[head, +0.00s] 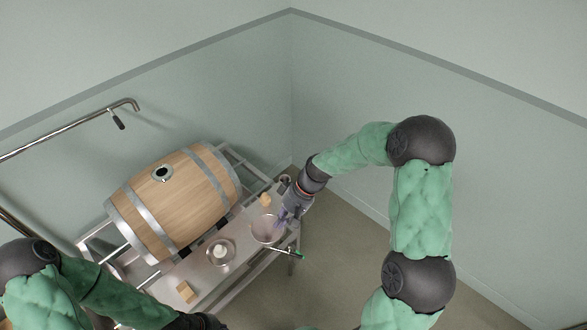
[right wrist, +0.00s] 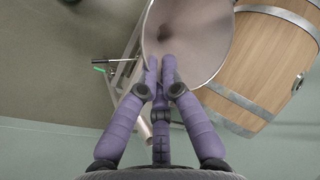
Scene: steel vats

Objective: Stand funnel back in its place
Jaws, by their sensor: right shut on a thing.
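The steel funnel (head: 266,229) shows in the head view as a wide, shiny bowl over the right end of the steel bench. My right gripper (head: 281,218) is shut on its rim from the upper right. In the right wrist view the funnel (right wrist: 205,42) opens towards the camera, with a dark spot inside, and the purple fingers of my right gripper (right wrist: 166,68) meet at its near rim. I cannot tell whether the funnel touches the bench. My left arm enters at the lower left; its gripper is out of the picture.
A wooden barrel (head: 170,205) with a bung hole lies behind the bench (head: 205,285). A steel dish (head: 232,257) holding a white piece, a wooden block (head: 186,292), a small tan piece (head: 265,200) and a green-ended rod (head: 285,251) are nearby. Open floor lies right.

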